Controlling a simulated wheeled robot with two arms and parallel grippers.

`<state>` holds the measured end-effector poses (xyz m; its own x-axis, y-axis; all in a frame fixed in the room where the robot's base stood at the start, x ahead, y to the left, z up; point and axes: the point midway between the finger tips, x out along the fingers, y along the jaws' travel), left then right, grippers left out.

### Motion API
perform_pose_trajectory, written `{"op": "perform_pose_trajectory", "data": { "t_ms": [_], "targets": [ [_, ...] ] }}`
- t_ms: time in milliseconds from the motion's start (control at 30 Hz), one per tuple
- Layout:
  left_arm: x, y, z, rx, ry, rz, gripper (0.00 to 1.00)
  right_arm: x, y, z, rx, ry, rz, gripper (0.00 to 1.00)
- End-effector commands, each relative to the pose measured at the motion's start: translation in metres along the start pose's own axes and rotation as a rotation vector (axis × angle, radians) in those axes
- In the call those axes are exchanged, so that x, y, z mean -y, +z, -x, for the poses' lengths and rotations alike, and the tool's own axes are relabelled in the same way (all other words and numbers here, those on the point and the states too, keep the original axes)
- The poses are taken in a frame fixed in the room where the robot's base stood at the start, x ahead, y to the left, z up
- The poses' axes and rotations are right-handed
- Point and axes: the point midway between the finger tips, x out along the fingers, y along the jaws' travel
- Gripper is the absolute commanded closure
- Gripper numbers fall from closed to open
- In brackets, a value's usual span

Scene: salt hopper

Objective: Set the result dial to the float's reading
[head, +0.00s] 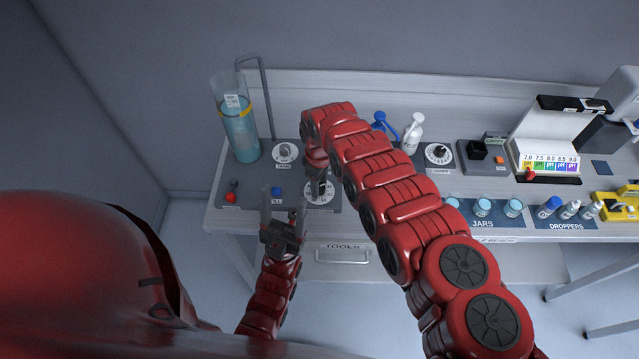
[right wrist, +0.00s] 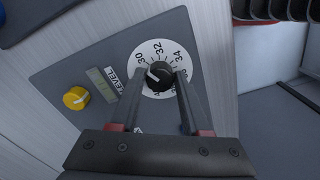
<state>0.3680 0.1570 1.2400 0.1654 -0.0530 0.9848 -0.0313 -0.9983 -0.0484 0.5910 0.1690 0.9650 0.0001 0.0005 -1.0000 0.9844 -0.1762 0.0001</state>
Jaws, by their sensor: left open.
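The result dial (head: 318,196) has a white numbered face and lies at the lower right of the grey panel. In the right wrist view the dial face (right wrist: 157,50) shows 30, 32 and 34, and its black knob (right wrist: 158,75) has a white mark pointing up-left, near the 30 side. My right gripper (head: 317,184) has its fingers on either side of the knob, apparently shut on it. The float's tall clear cylinder (head: 240,137) holds blue liquid, with a white tag and yellow band near the top; the reading is too small to read. My left gripper (head: 283,212) is open and empty at the panel's front edge.
A second dial (head: 286,152), a red knob (head: 231,190) and a blue knob (head: 278,191) are on the panel. A yellow knob (right wrist: 76,98) sits beside a small display in the right wrist view. Bottles, jars and droppers stand to the right. My right arm hides the bench's middle.

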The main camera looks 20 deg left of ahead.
Motion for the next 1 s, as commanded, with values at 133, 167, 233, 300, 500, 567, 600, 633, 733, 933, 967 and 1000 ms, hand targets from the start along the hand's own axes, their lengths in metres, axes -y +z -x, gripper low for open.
{"op": "perform_pose_trajectory", "data": {
  "t_ms": [133, 167, 233, 300, 500, 567, 600, 633, 733, 933, 967, 1000],
  "targets": [
    [0.0, 0.0, 0.0, 0.0, 0.0, 0.0, 0.37, 0.0, 0.0, 0.0, 0.0, 0.0, 0.0, 0.82],
    [0.0, 0.0, 0.0, 0.0, 0.0, 0.0, 0.37, 0.0, 0.0, 0.0, 0.0, 0.0, 0.0, 0.88],
    [0.0, 0.0, 0.0, 0.0, 0.0, 0.0, 0.37, 0.0, 0.0, 0.0, 0.0, 0.0, 0.0, 1.0],
    [0.0, 0.0, 0.0, 0.0, 0.0, 0.0, 0.37, 0.0, 0.0, 0.0, 0.0, 0.0, 0.0, 1.0],
    [0.0, 0.0, 0.001, 0.0, 0.0, 0.0, 0.37, 0.0, 0.0, 0.0, 0.0, 0.0, -0.013, 1.0],
    [0.0, 0.0, 0.002, 0.0, 0.0, 0.0, 0.37, 0.0, 0.0, 0.0, 0.001, 0.0, -0.025, 1.0],
    [0.0, 0.0, 0.003, 0.0, 0.0, 0.0, 0.37, 0.0, 0.0, 0.0, 0.001, 0.0, -0.037, 1.0],
    [0.0, 0.001, 0.003, 0.0, 0.0, 0.0, 0.37, 0.0, 0.0, -0.001, 0.001, 0.0, -0.049, 1.0],
    [0.0, 0.001, 0.006, 0.0, 0.0, 0.0, 0.37, 0.0, 0.001, -0.001, 0.002, 0.0, -0.097, 1.0],
    [-0.001, 0.003, 0.016, 0.0, 0.0, 0.0, 0.37, -0.001, 0.001, -0.002, 0.003, 0.0, -0.248, 1.0],
    [-0.001, 0.003, 0.017, 0.0, 0.0, 0.0, 0.37, -0.001, 0.001, -0.002, 0.003, 0.0, -0.275, 1.0],
    [-0.001, 0.003, 0.02, 0.0, 0.0, 0.0, 0.37, -0.001, 0.002, -0.003, 0.003, 0.001, -0.31, 1.0]
  ]
}}
